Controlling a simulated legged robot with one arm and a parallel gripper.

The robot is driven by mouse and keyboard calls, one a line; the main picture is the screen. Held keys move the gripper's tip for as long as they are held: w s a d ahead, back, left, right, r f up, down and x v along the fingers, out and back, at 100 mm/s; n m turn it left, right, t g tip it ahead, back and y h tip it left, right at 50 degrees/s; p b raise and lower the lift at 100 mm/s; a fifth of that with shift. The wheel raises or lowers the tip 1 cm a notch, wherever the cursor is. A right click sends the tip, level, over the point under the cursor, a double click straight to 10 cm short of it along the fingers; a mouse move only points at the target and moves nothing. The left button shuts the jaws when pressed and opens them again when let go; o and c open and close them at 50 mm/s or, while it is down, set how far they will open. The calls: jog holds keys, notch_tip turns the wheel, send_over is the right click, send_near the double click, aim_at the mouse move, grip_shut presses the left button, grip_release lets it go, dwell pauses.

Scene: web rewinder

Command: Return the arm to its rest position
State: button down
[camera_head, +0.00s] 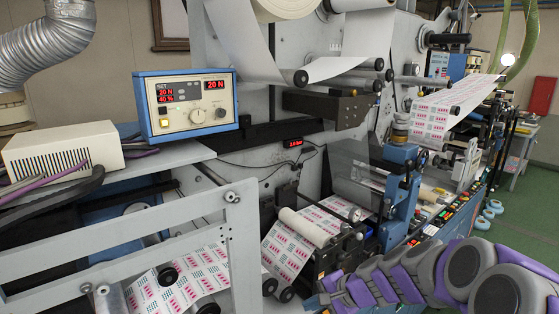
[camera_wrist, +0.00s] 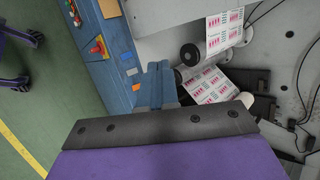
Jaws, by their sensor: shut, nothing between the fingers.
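My gripper (camera_wrist: 158,72) shows in the wrist view as two blue-grey fingers closed together, with nothing between them. Behind them are a dark bolted bar and a purple body, also mine. The fingers point toward the blue side panel (camera_wrist: 112,85) and printed web (camera_wrist: 213,84) of the machine; I cannot tell the gap between them. In the head view my purple and grey arm stretches from the lower right corner toward the bottom middle, in front of the machine. I cannot make out the fingers there.
The web rewinder (camera_head: 300,165) fills most of the head view. A blue control box (camera_head: 187,103) and a beige box (camera_head: 63,151) stand at the left. A grey frame (camera_head: 240,250) is in the left foreground.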

jog(key=s+a+r+n+g+h, duration=0.25)
jog(key=s+n, duration=0.35)
jog(key=s, duration=0.9)
jog(key=s+d+n+g+h, duration=0.1)
jog(key=s+d, duration=0.3)
jog(key=s, duration=0.6)
jog(key=s+d+n+g+h, duration=0.2)
jog(key=s+d+n+h, duration=0.1)
jog(key=s, duration=0.8)
jog(key=shift+d+r+h, duration=0.15)
jog(key=shift+d+h, duration=0.5)
jog(key=shift+h, duration=0.1)
jog(key=shift+w+g, duration=0.1)
jog(key=shift+g, duration=0.15)
